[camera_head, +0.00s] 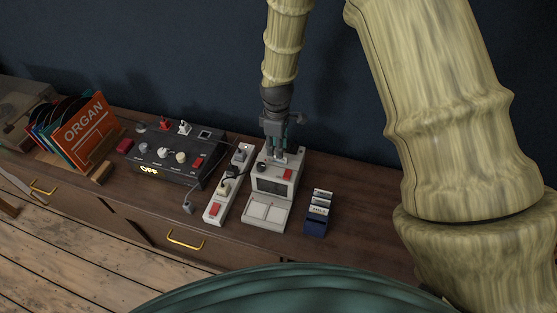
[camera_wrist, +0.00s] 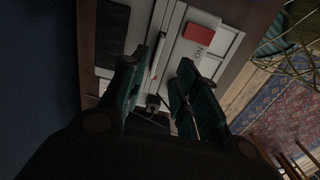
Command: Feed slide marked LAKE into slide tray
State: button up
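My gripper (camera_head: 279,153) points down at the back top of a light grey slide viewer (camera_head: 252,220), close to it or touching; I cannot tell which. In the wrist view my gripper (camera_wrist: 167,72) has its two teal-padded fingers apart, with the viewer's pale body (camera_wrist: 210,55) beyond them. No slide is clearly visible between the fingers. A small dark blue holder (camera_head: 315,228) with several pale-edged slides (camera_head: 320,201) stands to the right of the viewer. The lettering on the slides is too small to read surely, so I cannot pick out LAKE.
A white power strip (camera_head: 215,212) with a plug and red switch lies left of the viewer. Farther left are a black control box (camera_head: 165,165) showing OFF and a rack of records with an orange ORGAN sleeve (camera_head: 87,131). The cabinet top right of the slide holder is clear.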

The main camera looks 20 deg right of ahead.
aim_at(278, 161)
jog(key=shift+w+d+f+p, duration=0.15)
jog(key=shift+f+p, duration=0.2)
jog(key=shift+f, duration=0.2)
jog(key=shift+w+d+f+p, duration=0.1)
jog(key=shift+f+p, duration=0.25)
jog(key=shift+f, duration=0.2)
jog(key=shift+f+p, duration=0.4)
jog(key=shift+f, duration=0.9)
grip_shut()
